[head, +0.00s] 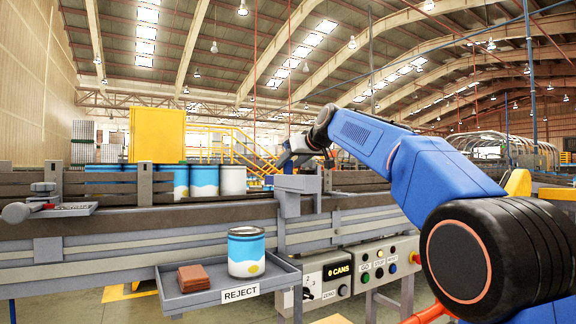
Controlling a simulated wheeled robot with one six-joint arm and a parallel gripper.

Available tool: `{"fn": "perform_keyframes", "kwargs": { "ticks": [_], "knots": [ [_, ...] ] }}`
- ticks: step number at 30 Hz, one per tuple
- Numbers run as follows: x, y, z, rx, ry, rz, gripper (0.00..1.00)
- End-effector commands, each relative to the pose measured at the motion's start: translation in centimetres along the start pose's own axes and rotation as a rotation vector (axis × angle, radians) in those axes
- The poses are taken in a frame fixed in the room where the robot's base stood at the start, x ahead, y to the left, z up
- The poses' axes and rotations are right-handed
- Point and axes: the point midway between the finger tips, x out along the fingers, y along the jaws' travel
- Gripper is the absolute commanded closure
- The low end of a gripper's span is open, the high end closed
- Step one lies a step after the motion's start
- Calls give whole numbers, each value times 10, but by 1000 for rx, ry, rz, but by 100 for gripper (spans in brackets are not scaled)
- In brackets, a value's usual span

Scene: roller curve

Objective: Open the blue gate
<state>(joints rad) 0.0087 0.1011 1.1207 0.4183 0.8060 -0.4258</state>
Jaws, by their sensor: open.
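I cannot clearly make out a blue gate. A small blue patch (268,181) shows at the conveyor, just left of a grey bracket (297,184), and I cannot tell whether it is part of the gate. My blue arm reaches from the right toward the conveyor. My gripper (284,161) is open at the arm's far end, above and behind the grey bracket, close to the blue patch. Its fingers are small and partly hidden. I see no object between them and cannot tell whether it touches anything.
Several blue-and-white cans (204,181) stand on the conveyor behind a side rail (110,190), left of the gripper. A reject tray (205,298) in front holds a can (246,252) and a brown block (194,278). A control panel (378,262) sits below the conveyor.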

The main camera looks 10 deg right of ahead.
Motion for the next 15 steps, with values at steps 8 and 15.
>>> {"fn": "perform_keyframes", "kwargs": {
  "ticks": [8,15],
  "knots": [
    [17,0,0,-1,0,0,55],
    [17,0,0,0,0,0,55]
  ]
}}
